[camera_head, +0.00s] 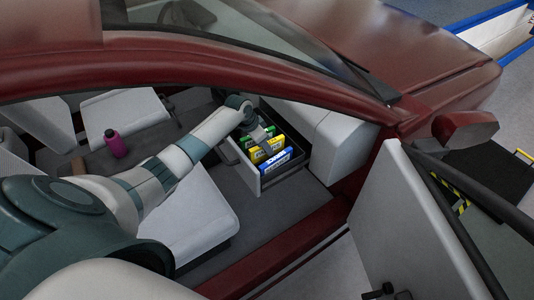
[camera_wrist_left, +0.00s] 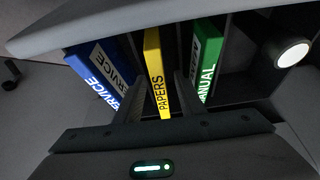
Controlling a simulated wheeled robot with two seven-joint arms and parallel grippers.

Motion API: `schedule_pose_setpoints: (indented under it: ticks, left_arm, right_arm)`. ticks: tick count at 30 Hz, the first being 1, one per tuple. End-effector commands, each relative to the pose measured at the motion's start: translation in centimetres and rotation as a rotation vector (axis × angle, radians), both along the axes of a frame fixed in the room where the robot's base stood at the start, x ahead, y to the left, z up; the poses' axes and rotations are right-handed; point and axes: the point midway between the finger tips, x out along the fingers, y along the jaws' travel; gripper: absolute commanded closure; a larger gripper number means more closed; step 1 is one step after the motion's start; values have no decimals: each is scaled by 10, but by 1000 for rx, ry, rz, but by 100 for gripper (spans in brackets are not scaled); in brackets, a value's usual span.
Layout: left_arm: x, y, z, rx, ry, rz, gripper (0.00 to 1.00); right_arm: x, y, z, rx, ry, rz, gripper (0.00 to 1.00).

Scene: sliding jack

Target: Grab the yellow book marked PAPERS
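The yellow book marked PAPERS (camera_head: 268,150) stands upright in an open drawer (camera_head: 254,180) inside the car, between a blue book (camera_head: 276,163) and a green book (camera_head: 262,135). In the left wrist view the yellow book (camera_wrist_left: 157,72) has its spine towards me. My left gripper (camera_wrist_left: 160,88) is open, with one finger on each side of the yellow book; a narrow gap seems to show beside it. In the head view my left gripper (camera_head: 258,132) reaches over the drawer from its far side. My right gripper is not in view.
The blue SERVICE book (camera_wrist_left: 104,72) and green MANUAL book (camera_wrist_left: 207,62) stand close beside the fingers. A dark flashlight-like cylinder (camera_wrist_left: 290,54) lies at the right. The car's door frame (camera_head: 250,72) arches above my arm. A pink bottle (camera_head: 115,144) stands further left.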

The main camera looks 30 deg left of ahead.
Motion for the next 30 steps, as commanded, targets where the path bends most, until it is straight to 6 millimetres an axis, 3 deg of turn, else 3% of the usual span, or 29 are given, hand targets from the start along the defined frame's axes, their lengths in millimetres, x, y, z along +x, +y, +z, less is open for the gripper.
schedule_pose_setpoints:
  ticks: [14,19,30]
  left_arm:
    - [0,0,-2,-1,0,0,64]
    - [0,0,-2,0,0,0,100]
    - [0,0,-1,0,-1,0,100]
  right_arm:
    - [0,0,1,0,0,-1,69]
    - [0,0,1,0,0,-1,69]
    - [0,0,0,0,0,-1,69]
